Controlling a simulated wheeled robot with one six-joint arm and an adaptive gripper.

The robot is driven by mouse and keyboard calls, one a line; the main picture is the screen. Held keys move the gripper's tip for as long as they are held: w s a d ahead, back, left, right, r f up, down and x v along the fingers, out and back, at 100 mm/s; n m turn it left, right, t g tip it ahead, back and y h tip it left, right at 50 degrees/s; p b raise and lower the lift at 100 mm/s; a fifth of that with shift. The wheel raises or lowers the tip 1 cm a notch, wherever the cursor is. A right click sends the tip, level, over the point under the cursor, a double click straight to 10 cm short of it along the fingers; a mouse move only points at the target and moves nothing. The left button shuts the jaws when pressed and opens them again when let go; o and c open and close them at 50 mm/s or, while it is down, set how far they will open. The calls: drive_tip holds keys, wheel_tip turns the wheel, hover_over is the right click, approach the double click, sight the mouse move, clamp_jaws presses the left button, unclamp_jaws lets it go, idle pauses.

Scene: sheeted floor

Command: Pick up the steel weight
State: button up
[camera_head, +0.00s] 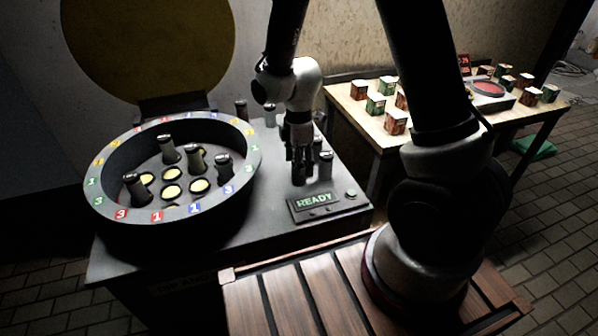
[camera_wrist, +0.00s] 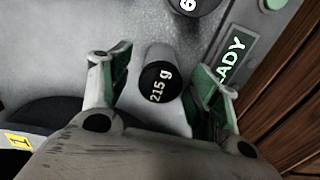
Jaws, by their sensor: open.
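A grey cylindrical weight with a black end marked "215 g" (camera_wrist: 158,82) stands on the grey table, between my fingers in the wrist view. My gripper (camera_wrist: 163,62) is open, with one green-padded finger on each side of it and a visible gap to each. In the head view my gripper (camera_head: 300,176) points down at the table, behind the READY panel. Another weight (camera_head: 325,166) stands just right of it. Part of a second weight's black end (camera_wrist: 198,5) shows at the top of the wrist view. Which weight is steel I cannot tell by looks.
A round tray with a numbered rim (camera_head: 91,190) holds several dark weights and yellow discs, left of my gripper. The READY panel (camera_head: 316,203) is close in front. More weights (camera_head: 241,110) stand behind. A wooden table (camera_head: 352,112) with small boxes is at right.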

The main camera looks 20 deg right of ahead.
drive_tip(key=shift+f, duration=0.3)
drive_tip(key=c, duration=1.2)
drive_tip(key=shift+r, duration=0.1)
drive_tip(key=shift+c, duration=0.2)
